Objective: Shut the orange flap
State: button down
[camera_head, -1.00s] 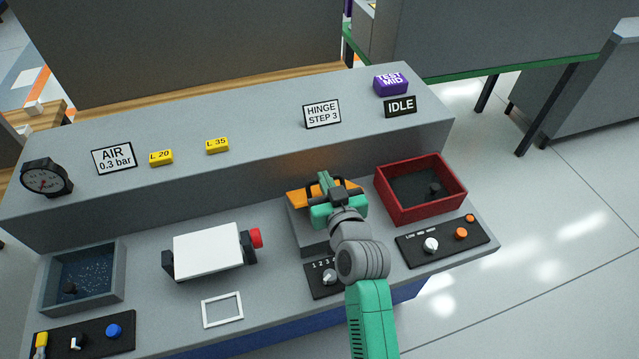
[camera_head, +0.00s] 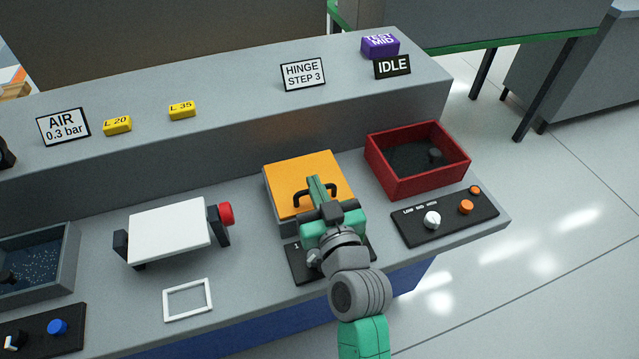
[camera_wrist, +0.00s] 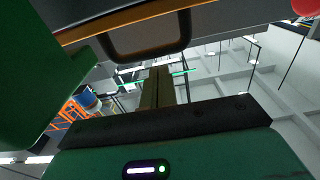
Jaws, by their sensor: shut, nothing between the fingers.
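The orange flap (camera_head: 300,173) lies over a grey box (camera_head: 284,222) on the bench, its broad face toward the camera. I cannot tell whether it is flush with the box. Its black handle (camera_head: 300,196) is on the front part and partly hidden by my gripper. My gripper (camera_head: 316,184) is at the handle in the head view, its fingers shut with nothing between them. In the wrist view my shut fingers (camera_wrist: 158,88) point away below the dark handle loop (camera_wrist: 148,50) and an orange edge (camera_wrist: 130,17); contact cannot be told.
A red open tray (camera_head: 375,173) stands right of the box, with a knob panel (camera_head: 450,226) in front. A white plate on a stand (camera_head: 168,230) is to the left. The raised shelf behind carries a sign reading HINGE STEP 3 (camera_head: 303,74) and one reading IDLE (camera_head: 392,67).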

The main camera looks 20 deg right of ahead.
jog(key=shift+s+f, duration=0.1)
jog(key=shift+f, duration=0.1)
dwell(0.4)
jog(key=s+f+p, duration=0.1)
jog(key=s+p, duration=0.1)
jog(key=s, duration=0.7)
jog(key=shift+s, duration=0.25)
jog(key=shift+f, duration=0.1)
